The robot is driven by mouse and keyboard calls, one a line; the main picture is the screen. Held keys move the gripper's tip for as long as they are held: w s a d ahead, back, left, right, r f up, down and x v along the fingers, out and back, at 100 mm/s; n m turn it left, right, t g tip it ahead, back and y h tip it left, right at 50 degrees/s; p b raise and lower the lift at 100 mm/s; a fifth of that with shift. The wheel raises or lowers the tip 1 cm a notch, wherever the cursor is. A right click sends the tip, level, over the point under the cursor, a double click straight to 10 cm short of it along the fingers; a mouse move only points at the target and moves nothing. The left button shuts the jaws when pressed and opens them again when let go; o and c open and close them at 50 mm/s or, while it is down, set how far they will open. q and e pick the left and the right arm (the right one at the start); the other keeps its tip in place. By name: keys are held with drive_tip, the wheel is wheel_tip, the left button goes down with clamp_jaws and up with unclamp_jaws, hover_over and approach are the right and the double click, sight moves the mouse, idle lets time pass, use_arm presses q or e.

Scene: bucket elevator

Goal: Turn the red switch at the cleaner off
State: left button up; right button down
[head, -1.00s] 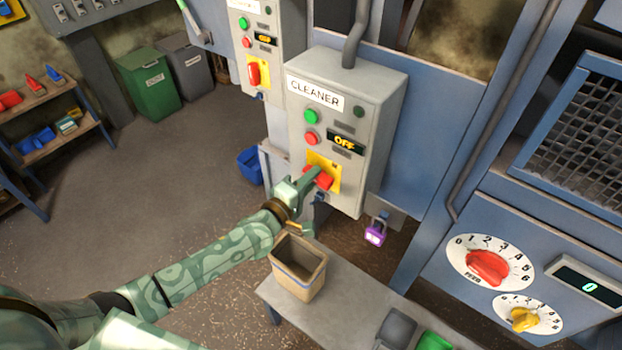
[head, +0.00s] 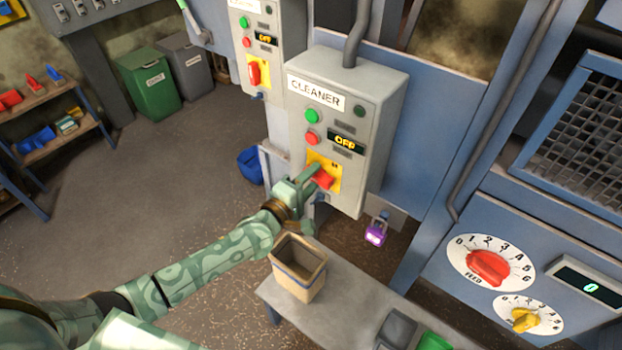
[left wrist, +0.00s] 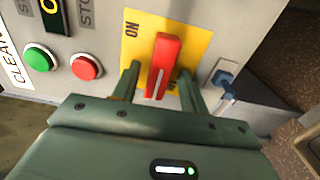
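The red switch (head: 323,179) sits on a yellow plate (head: 331,166) on the front of the grey cleaner box (head: 364,90). The box's display (head: 345,142) reads OFF. In the left wrist view, the switch handle (left wrist: 163,65) stands between my fingers, with gaps on both sides. It lies crosswise to the up-down line of the box, and an ON mark (left wrist: 130,30) shows on the plate. My left gripper (head: 314,178) is open around the handle; it also shows in the left wrist view (left wrist: 160,85). My right gripper is not in view.
A green button (head: 312,116) and a red button (head: 312,138) are above the switch. A purple padlock (head: 376,233) hangs at lower right. A tan bin (head: 298,270) stands on the grey table (head: 345,300) below my arm. Another switch box (head: 268,50) stands behind left.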

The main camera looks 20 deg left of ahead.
use_arm(q)
drive_tip(key=v, duration=1.6)
drive_tip(key=shift+s+p, duration=0.2)
drive_tip(key=shift+p, duration=0.15)
drive_tip(key=shift+r, duration=0.1)
